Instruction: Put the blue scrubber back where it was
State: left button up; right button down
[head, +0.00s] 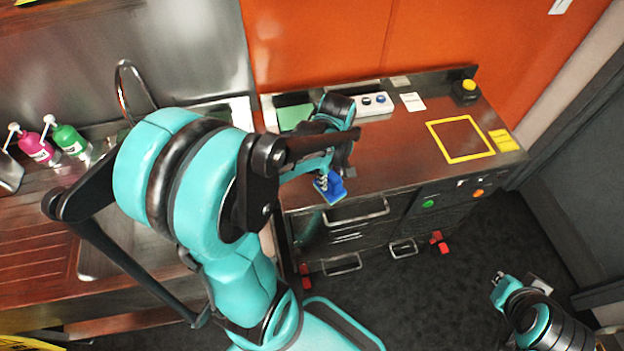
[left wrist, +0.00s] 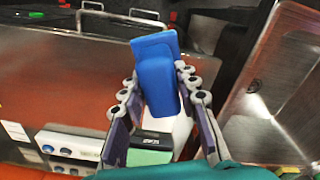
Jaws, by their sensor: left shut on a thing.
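The blue scrubber (head: 336,190) is held by my left gripper (head: 325,177) over the front edge of the brown counter in the head view. In the left wrist view the blue scrubber (left wrist: 157,72) sits between the two fingers of my left gripper (left wrist: 160,100), which are shut on it. Its far end sticks out past the fingertips. My right gripper (head: 499,283) is over the dark floor at the lower right, away from the counter. It is too small to tell whether it is open or shut.
On the counter (head: 385,165) are a green pad (head: 295,116), a white knob panel (head: 372,104), a yellow-framed square (head: 461,159) and a yellow button (head: 467,87). A sink tap (head: 122,85), pink bottle (head: 36,147) and green bottle (head: 68,140) stand left. The counter's middle is clear.

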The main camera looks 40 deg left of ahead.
pick_arm(q)
jog(key=w+a+f+b, duration=0.1)
jog(key=w+a+f, duration=0.1)
jog(key=a+f, duration=0.3)
jog(key=a, duration=0.3)
jog(key=shift+f+b, duration=0.15)
jog(key=shift+b, duration=0.15)
notch_tip(320, 180, down, 4)
jog(key=shift+w+r+b, duration=0.1)
jog(key=shift+b, duration=0.55)
jog(key=shift+c, duration=0.3)
jog(key=o, duration=1.1)
jog(key=shift+r, duration=0.15)
